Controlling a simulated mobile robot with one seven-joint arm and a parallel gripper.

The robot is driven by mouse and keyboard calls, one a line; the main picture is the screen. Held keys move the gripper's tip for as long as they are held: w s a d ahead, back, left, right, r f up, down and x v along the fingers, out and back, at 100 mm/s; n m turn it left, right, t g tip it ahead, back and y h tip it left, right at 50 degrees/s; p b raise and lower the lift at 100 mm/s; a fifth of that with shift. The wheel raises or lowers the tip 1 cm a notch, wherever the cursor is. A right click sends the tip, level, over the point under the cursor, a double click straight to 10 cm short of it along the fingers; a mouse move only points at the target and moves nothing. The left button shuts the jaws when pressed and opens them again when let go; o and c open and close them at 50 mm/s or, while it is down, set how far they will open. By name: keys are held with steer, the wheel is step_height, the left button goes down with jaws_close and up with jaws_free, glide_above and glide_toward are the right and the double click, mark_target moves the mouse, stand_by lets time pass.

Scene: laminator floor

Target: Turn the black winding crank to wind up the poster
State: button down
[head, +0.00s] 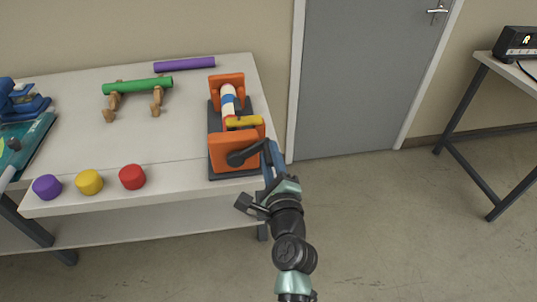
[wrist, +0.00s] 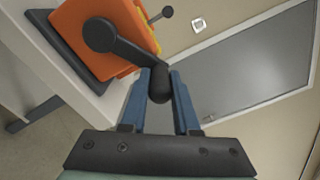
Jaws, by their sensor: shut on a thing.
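The winding machine with orange end blocks (head: 233,152) stands on a dark base at the right end of the table. A roll with white, blue and red bands (head: 228,98), apparently the poster, lies between the blocks. The black winding crank (head: 245,156) is on the front block. In the wrist view the crank arm (wrist: 128,50) runs from its round hub to a dark handle (wrist: 160,84). My gripper (wrist: 161,88) has its blue fingers shut on that handle, one on each side. In the head view my gripper (head: 270,160) is at the block's right side.
The table (head: 185,140) also bears purple (head: 47,187), yellow (head: 89,182) and red (head: 132,177) caps along the front edge. A green tube (head: 137,86) rests on wooden stands, with a purple tube (head: 184,64) behind. Open floor lies right of the table, before a grey door (head: 365,75).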

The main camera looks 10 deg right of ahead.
steer(key=shift+f, duration=0.1)
stand_by(0.3)
steer(key=c, duration=0.6)
jaws_free()
steer(key=shift+c, duration=0.2)
steer(key=s, duration=1.3)
